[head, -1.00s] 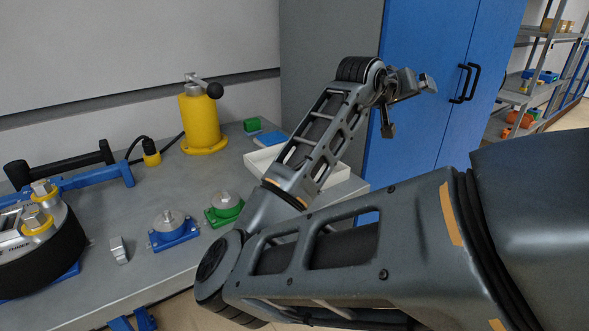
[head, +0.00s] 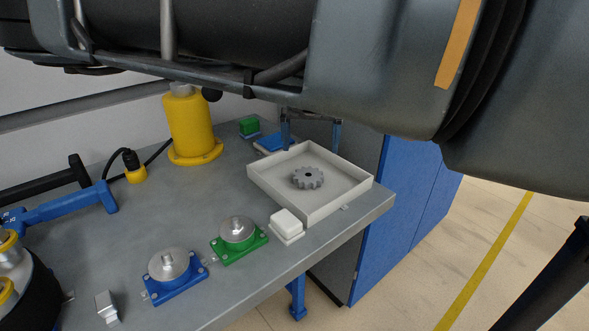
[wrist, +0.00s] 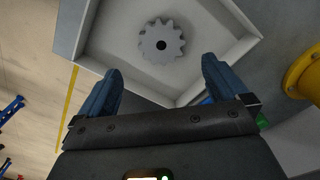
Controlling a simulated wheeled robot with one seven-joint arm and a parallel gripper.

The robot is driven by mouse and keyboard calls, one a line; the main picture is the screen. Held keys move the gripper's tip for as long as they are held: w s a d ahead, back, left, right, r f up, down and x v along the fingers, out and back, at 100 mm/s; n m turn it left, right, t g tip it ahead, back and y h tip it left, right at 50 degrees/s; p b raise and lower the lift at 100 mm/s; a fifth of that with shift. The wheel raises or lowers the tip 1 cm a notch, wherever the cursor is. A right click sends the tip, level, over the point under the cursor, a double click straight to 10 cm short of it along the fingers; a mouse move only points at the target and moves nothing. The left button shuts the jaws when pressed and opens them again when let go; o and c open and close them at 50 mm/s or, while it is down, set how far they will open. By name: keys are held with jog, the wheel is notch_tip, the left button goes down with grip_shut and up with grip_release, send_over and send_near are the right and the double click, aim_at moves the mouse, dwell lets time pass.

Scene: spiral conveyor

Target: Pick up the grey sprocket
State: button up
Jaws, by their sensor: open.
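The grey sprocket (head: 308,178) lies flat in a shallow white tray (head: 345,202) at the table's right end. It is toothed, with a dark centre hole. In the wrist view the sprocket (wrist: 161,41) is fully visible near the top, inside the tray (wrist: 237,14). My gripper (head: 311,133) is open and empty, with its bluish fingers behind the sprocket in the head view, near the tray's far side. In the wrist view the gripper (wrist: 160,66) has its fingertips spread wide on either side, short of the sprocket and not touching it.
A yellow cylinder (head: 190,130) stands left of the tray. A small white box (head: 287,225) sits at its front-left corner. A green fixture (head: 238,241) and a blue fixture (head: 174,275) are along the front edge. Small blocks lie behind. The middle tabletop is clear.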

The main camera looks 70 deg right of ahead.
aim_at(308, 175)
jog(key=shift+w+f, duration=0.2)
jog(key=shift+w, duration=0.05)
notch_tip(308, 175, down, 7)
jog(key=shift+s+a+f, duration=0.15)
jog(key=shift+f, duration=0.05)
jog(key=c, duration=1.2)
